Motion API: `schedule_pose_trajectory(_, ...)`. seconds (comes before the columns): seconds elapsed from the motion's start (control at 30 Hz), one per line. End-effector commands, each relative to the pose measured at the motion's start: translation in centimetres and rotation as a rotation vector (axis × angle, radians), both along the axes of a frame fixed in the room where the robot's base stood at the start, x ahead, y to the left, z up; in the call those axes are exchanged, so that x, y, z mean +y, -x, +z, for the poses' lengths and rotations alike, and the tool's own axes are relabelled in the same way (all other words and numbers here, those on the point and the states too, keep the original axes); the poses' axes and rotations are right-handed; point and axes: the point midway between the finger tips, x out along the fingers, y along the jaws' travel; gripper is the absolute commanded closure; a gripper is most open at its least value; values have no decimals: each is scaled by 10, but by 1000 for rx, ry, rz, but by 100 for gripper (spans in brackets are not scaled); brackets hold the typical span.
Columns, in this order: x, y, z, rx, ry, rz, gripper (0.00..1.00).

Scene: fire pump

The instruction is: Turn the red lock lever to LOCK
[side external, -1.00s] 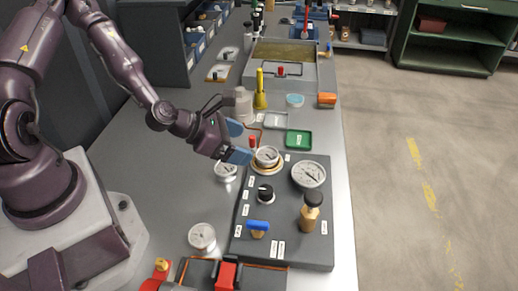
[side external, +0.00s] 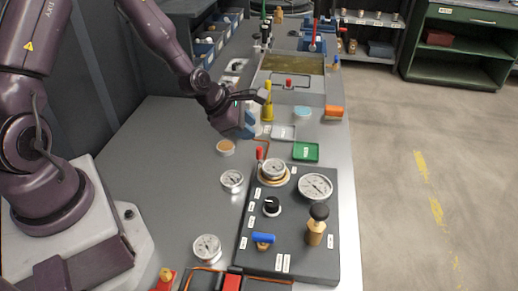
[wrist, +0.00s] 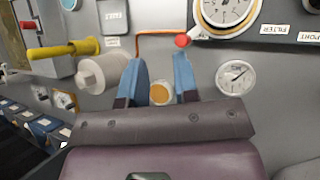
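The red lock lever (side external: 259,153) stands at the back left corner of the dark panel, beside the brass-rimmed gauge (side external: 273,169). In the wrist view its red end (wrist: 182,40) shows just beyond the right fingertip, near the big gauge (wrist: 228,10). My gripper (side external: 247,115) is above the table, behind the lever and apart from it. In the wrist view my gripper (wrist: 161,62) has its two blue fingers spread with nothing held between them. A round orange-topped piece (wrist: 160,93) lies on the table below the gap. No LOCK marking is legible.
The panel (side external: 290,255) also carries a black knob (side external: 272,206), a blue-handled valve (side external: 263,239) and a brass valve (side external: 316,226). A green tray (side external: 306,151) and a yellow nozzle (side external: 268,103) stand behind.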

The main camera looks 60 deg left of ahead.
Motion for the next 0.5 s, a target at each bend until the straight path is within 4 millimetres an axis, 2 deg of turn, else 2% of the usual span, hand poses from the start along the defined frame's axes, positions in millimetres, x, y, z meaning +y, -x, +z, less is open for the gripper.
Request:
schedule_pose_trajectory(0.03,10,-9,17,34,-39,-17,72)
schedule_pose_trajectory(0.2,25,-9,52,181,-23,-67,72)
schedule_pose_trajectory(0.3,26,0,57,257,31,-97,72)
schedule_pose_trajectory(0.5,13,13,53,334,88,-166,72)
